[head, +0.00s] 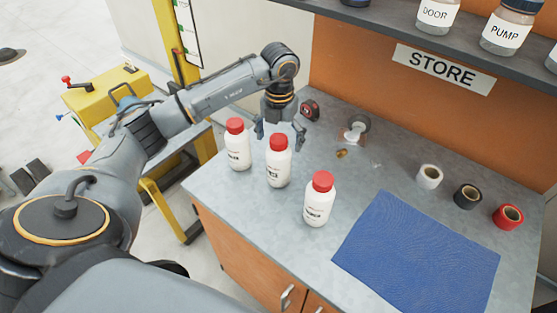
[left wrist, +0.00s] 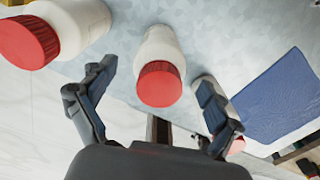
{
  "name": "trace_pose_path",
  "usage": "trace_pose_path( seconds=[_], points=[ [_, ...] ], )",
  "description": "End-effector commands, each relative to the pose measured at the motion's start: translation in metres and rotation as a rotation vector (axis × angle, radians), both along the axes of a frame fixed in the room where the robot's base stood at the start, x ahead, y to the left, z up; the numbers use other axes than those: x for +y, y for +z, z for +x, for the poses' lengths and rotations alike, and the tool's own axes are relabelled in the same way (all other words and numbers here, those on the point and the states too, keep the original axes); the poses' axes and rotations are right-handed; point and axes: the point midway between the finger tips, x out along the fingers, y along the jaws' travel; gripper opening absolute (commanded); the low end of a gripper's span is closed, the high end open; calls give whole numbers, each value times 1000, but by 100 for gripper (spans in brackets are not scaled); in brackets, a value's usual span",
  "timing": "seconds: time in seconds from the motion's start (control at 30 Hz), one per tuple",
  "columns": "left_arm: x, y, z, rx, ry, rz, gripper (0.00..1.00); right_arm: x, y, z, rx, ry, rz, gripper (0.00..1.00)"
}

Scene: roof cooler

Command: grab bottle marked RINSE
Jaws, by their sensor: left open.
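Three white bottles with red caps stand upright in a slanting row on the grey bench: a left one (head: 238,160), a middle one (head: 278,174) and a right one (head: 317,210). Their labels are too small to read, so I cannot tell which says RINSE. My left gripper (head: 281,130) is open and empty, just behind the middle bottle's top. In the left wrist view the middle bottle (left wrist: 160,48) shows between the spread fingers (left wrist: 155,80), without visible contact. The left bottle (left wrist: 82,22) is at upper left; the right bottle is partly hidden behind a finger. My right gripper is out of view.
A blue mat (head: 420,250) lies right of the bottles. White (head: 429,177), black (head: 467,197) and red (head: 508,216) tape rolls stand behind it. A tape measure (head: 310,110) lies near the back panel. A shelf with jars overhangs the bench (head: 375,150).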

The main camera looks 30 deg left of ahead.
Motion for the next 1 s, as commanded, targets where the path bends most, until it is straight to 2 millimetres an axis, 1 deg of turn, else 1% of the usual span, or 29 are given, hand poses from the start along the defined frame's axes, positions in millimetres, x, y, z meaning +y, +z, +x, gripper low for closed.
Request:
trace_pose_path(
  seconds=[0.17, 0.27, 0.4, 0.5, 0.57, 0.8, 0.83, 0.87, 0.9, 0.97, 1.0],
  points=[
    [0, -12, -1, 1, -2, 1, 90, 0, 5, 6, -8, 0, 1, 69],
    [-1, -20, -4, 4, -2, 0, 90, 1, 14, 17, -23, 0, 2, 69],
    [-2, -40, -10, 6, -1, 0, 90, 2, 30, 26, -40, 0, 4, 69],
    [-2, -54, -8, 2, -1, -1, 90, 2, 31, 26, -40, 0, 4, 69],
    [-2, -59, -8, 1, -1, -1, 90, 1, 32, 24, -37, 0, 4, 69],
    [-1, -63, -7, -2, -2, 0, 90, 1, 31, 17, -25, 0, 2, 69],
    [-1, -63, -7, -2, -2, 0, 88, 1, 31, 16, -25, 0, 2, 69],
    [-1, -63, -7, -2, -2, 0, 82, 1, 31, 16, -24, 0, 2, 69],
    [-1, -63, -7, -2, -2, 0, 74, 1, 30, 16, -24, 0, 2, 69],
    [-1, -63, -7, -2, -2, 0, 61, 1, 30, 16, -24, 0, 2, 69],
    [-1, -62, -7, -2, -2, 0, 53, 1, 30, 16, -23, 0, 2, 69]
  ],
)
